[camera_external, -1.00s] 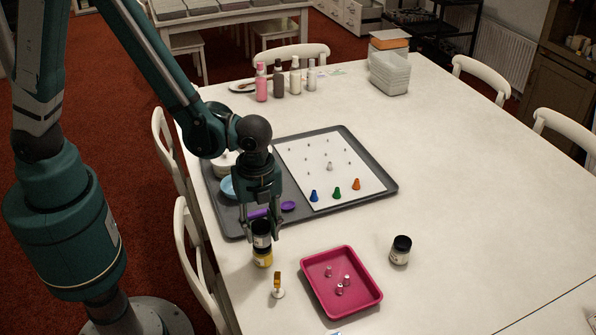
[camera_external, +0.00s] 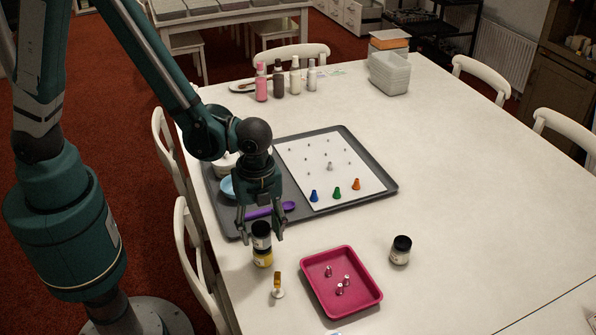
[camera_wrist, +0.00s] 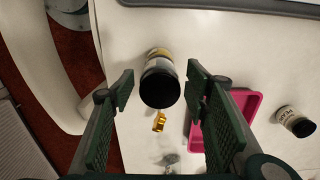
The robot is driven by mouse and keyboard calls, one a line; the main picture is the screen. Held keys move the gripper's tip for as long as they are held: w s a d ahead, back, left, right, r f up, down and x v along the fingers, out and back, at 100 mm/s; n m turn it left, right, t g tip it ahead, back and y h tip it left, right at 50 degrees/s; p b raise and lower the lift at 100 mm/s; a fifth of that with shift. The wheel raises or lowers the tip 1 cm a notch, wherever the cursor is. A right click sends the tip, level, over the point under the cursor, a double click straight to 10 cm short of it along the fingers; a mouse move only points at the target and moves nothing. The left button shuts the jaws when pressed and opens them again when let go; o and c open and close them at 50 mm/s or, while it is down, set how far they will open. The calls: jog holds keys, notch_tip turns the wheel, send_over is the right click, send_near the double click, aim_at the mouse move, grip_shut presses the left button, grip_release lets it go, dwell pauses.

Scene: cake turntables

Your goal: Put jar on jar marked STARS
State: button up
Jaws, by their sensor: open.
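Two jars stand stacked near the table's left edge. The upper jar (camera_external: 261,232) has a black lid and a pale label. It rests upright on a jar with yellow contents (camera_external: 263,258). In the wrist view the upper jar's black lid (camera_wrist: 160,88) hides most of the lower jar; I cannot read STARS on either. My gripper (camera_external: 261,235) is open, its fingers on both sides of the upper jar. In the wrist view gaps show between the jar and both fingers (camera_wrist: 161,88). Another black-lidded jar (camera_external: 400,250) stands apart at the right; its label is partly visible in the wrist view (camera_wrist: 294,120).
A pink tray (camera_external: 312,290) with small metal nozzles lies right of the stack. A small gold-topped item (camera_external: 277,284) stands in front. A grey baking tray (camera_external: 375,203) with a white sheet and colored cones lies behind. The table's right side is clear.

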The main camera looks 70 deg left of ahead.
aim_at(261, 226)
jog(key=shift+r, duration=0.15)
notch_tip(261, 226, up, 12)
jog(key=p, duration=0.1)
dwell(0.9)
dwell(0.3)
jog(key=shift+a, duration=0.1)
jog(key=s+a+r+n+t, duration=0.25)
jog(key=a+r+n, duration=0.55)
jog(key=a+r, duration=0.6)
jog(key=s+a+r+n+t, duration=0.2)
jog(key=s+a+n, duration=0.2)
jog(key=a, duration=0.3)
jog(key=s+a+r+n+t, duration=0.2)
jog(key=s+a+r+n, duration=0.1)
jog(key=a+n, duration=0.3)
jog(key=shift+s+a+r+t, duration=0.2)
jog(key=shift+s+a+t, duration=0.15)
jog(key=shift+s+a, duration=0.55)
